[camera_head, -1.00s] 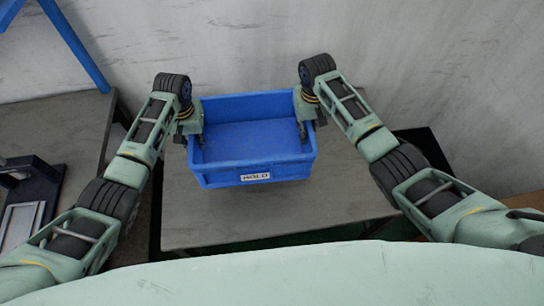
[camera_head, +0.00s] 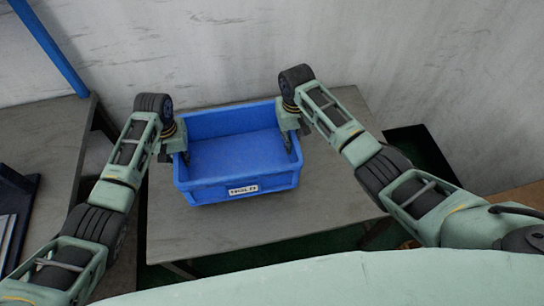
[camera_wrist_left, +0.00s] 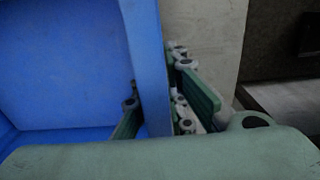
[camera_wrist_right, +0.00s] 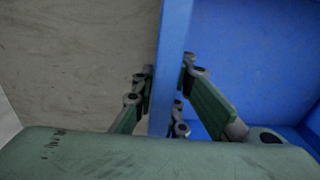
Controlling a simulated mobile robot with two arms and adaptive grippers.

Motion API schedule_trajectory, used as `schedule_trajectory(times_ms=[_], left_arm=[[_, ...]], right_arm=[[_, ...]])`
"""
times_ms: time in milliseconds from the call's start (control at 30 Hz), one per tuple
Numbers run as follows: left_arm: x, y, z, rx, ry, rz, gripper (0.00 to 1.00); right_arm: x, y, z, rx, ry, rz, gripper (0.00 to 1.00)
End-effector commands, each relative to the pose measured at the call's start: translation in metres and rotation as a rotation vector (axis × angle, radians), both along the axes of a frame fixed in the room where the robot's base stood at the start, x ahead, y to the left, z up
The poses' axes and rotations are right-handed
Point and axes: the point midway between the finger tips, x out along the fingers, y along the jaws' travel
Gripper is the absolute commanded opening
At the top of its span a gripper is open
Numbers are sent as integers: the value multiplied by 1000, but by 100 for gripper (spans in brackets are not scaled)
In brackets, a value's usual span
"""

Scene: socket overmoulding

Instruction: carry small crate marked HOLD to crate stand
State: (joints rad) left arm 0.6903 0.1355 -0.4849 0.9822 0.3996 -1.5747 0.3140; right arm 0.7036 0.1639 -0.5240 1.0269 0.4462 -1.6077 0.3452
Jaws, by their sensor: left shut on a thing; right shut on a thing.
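The small blue crate (camera_head: 205,193) has a white HOLD label (camera_head: 243,190) on its near wall. It looks upright, level and empty. My left gripper (camera_head: 185,157) is shut on its left wall, with one finger inside and one outside; the left wrist view shows this wall (camera_wrist_left: 150,60) between the fingers. My right gripper (camera_head: 288,142) is shut on the right wall in the same way, shown in the right wrist view (camera_wrist_right: 173,50). The crate is over a grey table (camera_head: 325,205); I cannot tell whether it touches. I cannot tell which surface is the crate stand.
Another grey table (camera_head: 45,130) stands at the left, with a dark fixture (camera_head: 15,205) and a blue post (camera_head: 50,45). A pale wall (camera_head: 225,50) closes the back. A dark bin-like object (camera_head: 420,155) is behind my right arm. Bare tabletop shows in front of the crate.

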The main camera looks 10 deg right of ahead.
Motion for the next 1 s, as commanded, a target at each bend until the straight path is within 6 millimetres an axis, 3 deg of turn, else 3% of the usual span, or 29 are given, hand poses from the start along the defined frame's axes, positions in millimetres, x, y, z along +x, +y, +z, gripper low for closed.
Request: schedule_trajectory(times_ms=[967, 1000], left_arm=[[0, 0, -50, 0, -1, 0, 0], [0, 0, -49, 0, -1, 0, 14]], right_arm=[[0, 0, -50, 1, -1, 0, 0], [0, 0, -49, 0, 0, 0, 14]])
